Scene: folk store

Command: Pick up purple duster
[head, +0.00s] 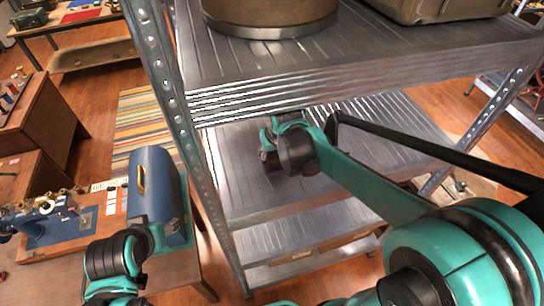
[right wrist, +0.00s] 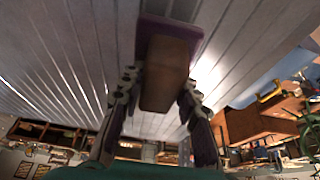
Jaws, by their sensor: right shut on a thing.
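The purple duster (right wrist: 165,72) shows in the right wrist view as a brown block with a purple part at its far end. My right gripper (right wrist: 160,92) has one finger on each side of the brown block and is shut on it. In the head view my right gripper (head: 268,142) reaches in under the upper shelf, above the lower metal shelf. The duster is mostly hidden there behind the gripper and wrist. I cannot tell whether the duster touches the shelf. Part of my left arm shows at the lower left of the head view; its gripper is not visible.
The metal rack's upper shelf (head: 270,85) hangs close above my right wrist, with a perforated post (head: 172,92) to the left. The lower shelf (head: 240,185) has bare room. A blue case (head: 155,185) and a sewing machine (head: 45,222) stand on the table at left.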

